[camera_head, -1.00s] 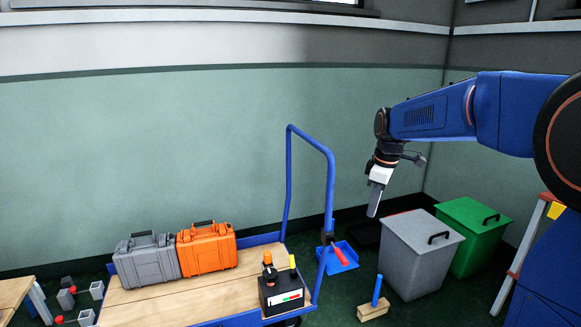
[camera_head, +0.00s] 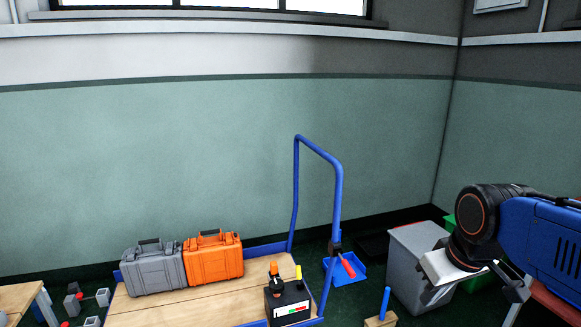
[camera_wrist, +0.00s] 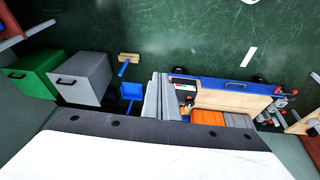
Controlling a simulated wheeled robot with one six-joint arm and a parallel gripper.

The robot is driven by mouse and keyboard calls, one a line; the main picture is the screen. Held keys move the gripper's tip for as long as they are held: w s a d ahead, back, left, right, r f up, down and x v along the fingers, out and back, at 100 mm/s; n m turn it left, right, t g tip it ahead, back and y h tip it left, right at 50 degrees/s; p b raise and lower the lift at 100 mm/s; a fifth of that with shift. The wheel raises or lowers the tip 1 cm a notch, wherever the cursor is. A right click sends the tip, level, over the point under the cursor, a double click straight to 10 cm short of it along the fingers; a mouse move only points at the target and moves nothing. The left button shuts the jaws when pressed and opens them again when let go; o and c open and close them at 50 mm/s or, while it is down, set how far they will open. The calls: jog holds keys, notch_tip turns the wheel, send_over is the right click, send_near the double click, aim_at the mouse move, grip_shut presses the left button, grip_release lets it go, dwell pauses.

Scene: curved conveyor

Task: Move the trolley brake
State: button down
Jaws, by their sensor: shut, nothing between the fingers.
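The trolley (camera_head: 150,308) has a wooden deck and a blue frame, and it also shows in the wrist view (camera_wrist: 235,101). A red lever (camera_head: 348,265), which looks like the brake, sits on a black clamp (camera_head: 334,248) low on the blue push handle (camera_head: 338,205). It points down and to the right. I cannot make the lever out in the wrist view. My gripper (camera_head: 427,297) is shut and empty, to the right of the lever and in front of the grey bin. Its grey fingers show in the wrist view (camera_wrist: 160,97).
Grey (camera_head: 155,268) and orange (camera_head: 213,258) cases and a black control box (camera_head: 288,302) stand on the deck. A blue dustpan (camera_head: 356,272), a broom (camera_head: 381,318), a grey bin (camera_head: 405,250) and a green bin (camera_wrist: 30,75) stand right of the trolley.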

jog(key=s+f+m, duration=0.2)
jog(key=s+f, duration=0.2)
jog(key=s, duration=0.3)
jog(key=shift+d+m+t, duration=0.25)
jog(key=shift+m+t, duration=0.15)
